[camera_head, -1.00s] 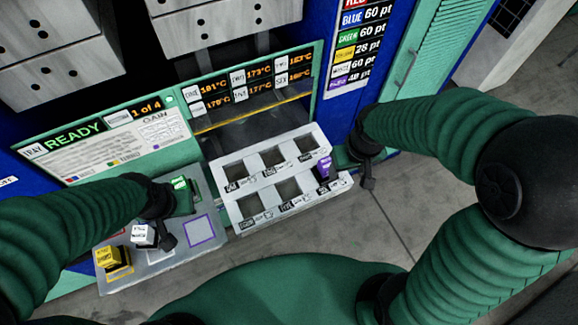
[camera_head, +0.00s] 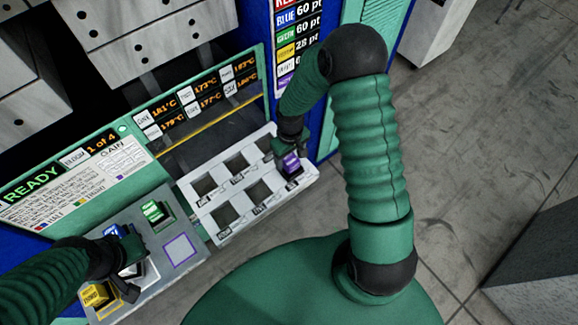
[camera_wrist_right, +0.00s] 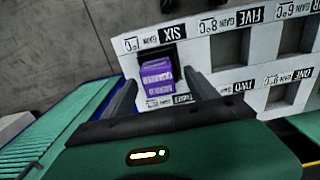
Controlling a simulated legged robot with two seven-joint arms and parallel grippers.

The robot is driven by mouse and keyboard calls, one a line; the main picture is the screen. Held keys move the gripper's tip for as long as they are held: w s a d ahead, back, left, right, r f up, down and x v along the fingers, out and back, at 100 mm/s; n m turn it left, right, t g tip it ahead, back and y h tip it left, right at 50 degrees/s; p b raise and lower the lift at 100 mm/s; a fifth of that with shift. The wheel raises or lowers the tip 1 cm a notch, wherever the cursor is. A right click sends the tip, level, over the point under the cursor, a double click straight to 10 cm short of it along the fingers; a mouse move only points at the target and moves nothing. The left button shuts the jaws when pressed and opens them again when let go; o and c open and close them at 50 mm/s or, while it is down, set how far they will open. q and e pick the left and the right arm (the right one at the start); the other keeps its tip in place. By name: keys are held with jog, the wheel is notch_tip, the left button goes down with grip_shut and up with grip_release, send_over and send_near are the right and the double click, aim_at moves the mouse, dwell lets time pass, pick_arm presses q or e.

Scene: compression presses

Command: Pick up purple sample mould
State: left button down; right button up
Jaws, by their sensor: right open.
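The purple sample mould (camera_head: 291,163) sits in the corner slot labelled SIX of the white slotted tray (camera_head: 222,217). It also shows in the right wrist view (camera_wrist_right: 157,77), between the two fingers. My right gripper (camera_head: 288,147) is open, with its fingers to either side of the purple mould; I cannot tell whether they touch it. In the right wrist view the gripper (camera_wrist_right: 160,95) points at the slot. My left gripper (camera_head: 130,265) is over the grey mould plate at lower left, by a white mould (camera_head: 133,270); its jaws are too obscured to judge.
The grey plate (camera_head: 190,272) also holds a green mould (camera_head: 152,211), a blue mould (camera_head: 113,231) and a yellow mould (camera_head: 95,294); its purple-outlined square is empty. The tray's other slots look empty. The press panel stands behind. Open floor lies to the right.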

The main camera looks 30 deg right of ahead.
jog(key=f, duration=0.1)
jog(key=d+f, duration=0.1)
jog(key=shift+w+f, duration=0.1)
jog(key=shift+f, duration=0.25)
jog(key=shift+a+r, duration=0.15)
jog(key=shift+a, duration=0.15)
jog(key=shift+c, duration=0.7)
jog(key=shift+a+r, duration=0.1)
jog(key=shift+a, duration=0.25)
jog(key=c, duration=1)
jog(key=shift+d, duration=0.35)
grip_shut()
pick_arm(q)
jog(key=shift+d+r, duration=0.25)
jog(key=shift+d, duration=0.05)
